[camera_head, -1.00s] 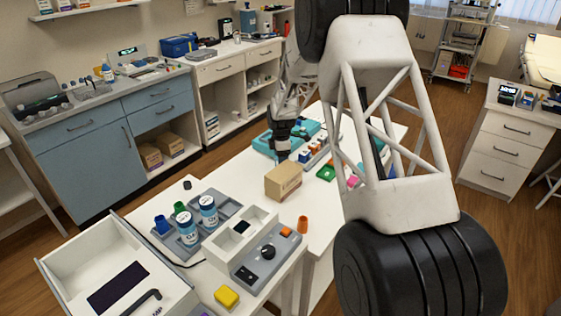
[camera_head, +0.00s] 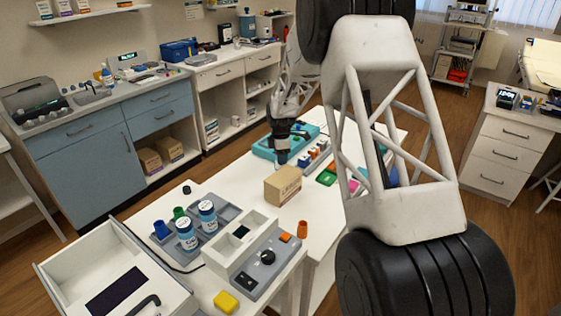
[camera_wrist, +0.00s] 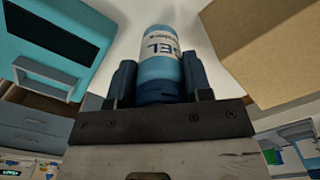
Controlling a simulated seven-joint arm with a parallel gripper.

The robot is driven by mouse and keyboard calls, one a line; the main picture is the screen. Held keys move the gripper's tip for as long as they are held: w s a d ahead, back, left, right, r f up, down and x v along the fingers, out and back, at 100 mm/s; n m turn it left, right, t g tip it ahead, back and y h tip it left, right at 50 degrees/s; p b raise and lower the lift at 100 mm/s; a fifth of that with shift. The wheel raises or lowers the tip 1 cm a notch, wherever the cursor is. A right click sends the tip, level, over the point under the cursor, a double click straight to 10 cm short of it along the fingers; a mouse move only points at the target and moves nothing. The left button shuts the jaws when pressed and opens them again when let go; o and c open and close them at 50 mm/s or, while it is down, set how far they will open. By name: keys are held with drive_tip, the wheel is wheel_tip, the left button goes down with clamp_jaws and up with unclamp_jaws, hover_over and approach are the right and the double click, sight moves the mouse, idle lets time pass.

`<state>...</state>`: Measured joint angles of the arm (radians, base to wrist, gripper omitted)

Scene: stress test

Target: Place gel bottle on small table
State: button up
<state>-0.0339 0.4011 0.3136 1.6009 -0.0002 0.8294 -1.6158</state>
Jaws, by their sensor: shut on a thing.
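My gripper (camera_head: 281,156) hangs over the far part of the white table (camera_head: 262,220), between a teal case and a cardboard box. In the wrist view my gripper (camera_wrist: 160,88) is shut on the gel bottle (camera_wrist: 161,60), a light blue bottle with a white label reading "GEL" and a darker blue end between the fingers. White surface shows beyond the bottle; whether the bottle touches it I cannot tell. In the head view the bottle cannot be made out clearly. Which white table section is the small table is not clear.
The cardboard box (camera_head: 283,186) stands close to my gripper, with the teal case (camera_head: 262,148) on the other side. Two white-capped bottles (camera_head: 186,234) stand in a grey tray. A white open bin (camera_head: 100,262) is at front left. Bare white tabletop lies around the box.

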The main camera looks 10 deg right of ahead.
wheel_tip(320, 180, up, 7)
drive_tip(key=shift+r, duration=0.15)
drive_tip(key=shift+r, duration=0.1)
idle(0.8)
drive_tip(key=r+m, duration=0.2)
drive_tip(key=m, duration=0.1)
drive_tip(key=r+m, duration=0.1)
drive_tip(key=m, duration=0.1)
drive_tip(key=shift+s+d, duration=0.25)
drive_tip(key=shift+d, duration=0.15)
wheel_tip(320, 180, up, 9)
drive_tip(key=s+d+m, duration=0.2)
drive_tip(key=m, duration=1.2)
drive_tip(key=shift+s+f, duration=0.15)
drive_tip(key=shift+d, duration=0.1)
